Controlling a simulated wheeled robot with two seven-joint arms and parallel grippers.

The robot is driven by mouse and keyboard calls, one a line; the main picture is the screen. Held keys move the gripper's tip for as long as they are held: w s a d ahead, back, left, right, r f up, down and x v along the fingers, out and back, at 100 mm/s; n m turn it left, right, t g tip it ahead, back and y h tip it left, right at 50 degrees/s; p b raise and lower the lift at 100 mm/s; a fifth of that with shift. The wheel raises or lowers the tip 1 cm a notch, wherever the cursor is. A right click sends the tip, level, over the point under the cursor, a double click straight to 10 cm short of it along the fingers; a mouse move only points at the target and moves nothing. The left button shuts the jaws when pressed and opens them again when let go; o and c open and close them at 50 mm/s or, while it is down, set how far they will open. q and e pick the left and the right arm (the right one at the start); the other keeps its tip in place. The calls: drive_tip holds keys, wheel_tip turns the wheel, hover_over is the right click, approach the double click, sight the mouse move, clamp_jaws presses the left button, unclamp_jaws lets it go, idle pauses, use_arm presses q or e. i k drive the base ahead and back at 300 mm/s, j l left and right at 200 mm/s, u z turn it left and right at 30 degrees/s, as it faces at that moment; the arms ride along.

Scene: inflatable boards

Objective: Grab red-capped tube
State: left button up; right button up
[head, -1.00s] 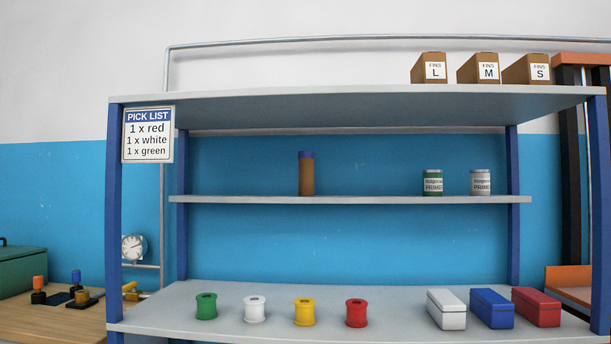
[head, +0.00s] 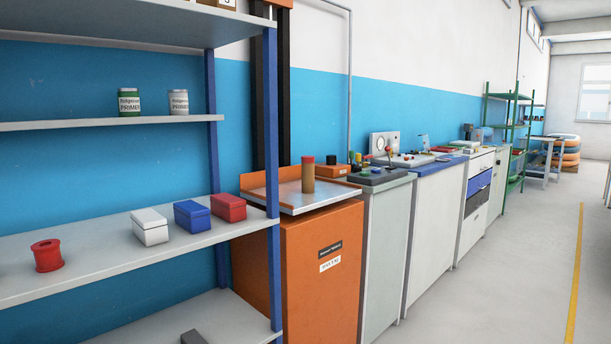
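A brown tube with a red cap (head: 308,177) stands upright on the metal top of an orange cabinet (head: 312,262), just right of the shelf unit. Neither of my grippers is in view. Nothing hides the tube from the head view.
The grey shelf unit with blue posts (head: 272,180) stands at left. Its lower shelf holds a red spool (head: 46,256) and white (head: 150,227), blue (head: 192,216) and red (head: 229,208) boxes. Counters (head: 386,255) run on to the right. The floor (head: 500,290) at right is clear.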

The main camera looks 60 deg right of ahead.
sight(307, 162)
drive_tip(key=z, duration=1.95)
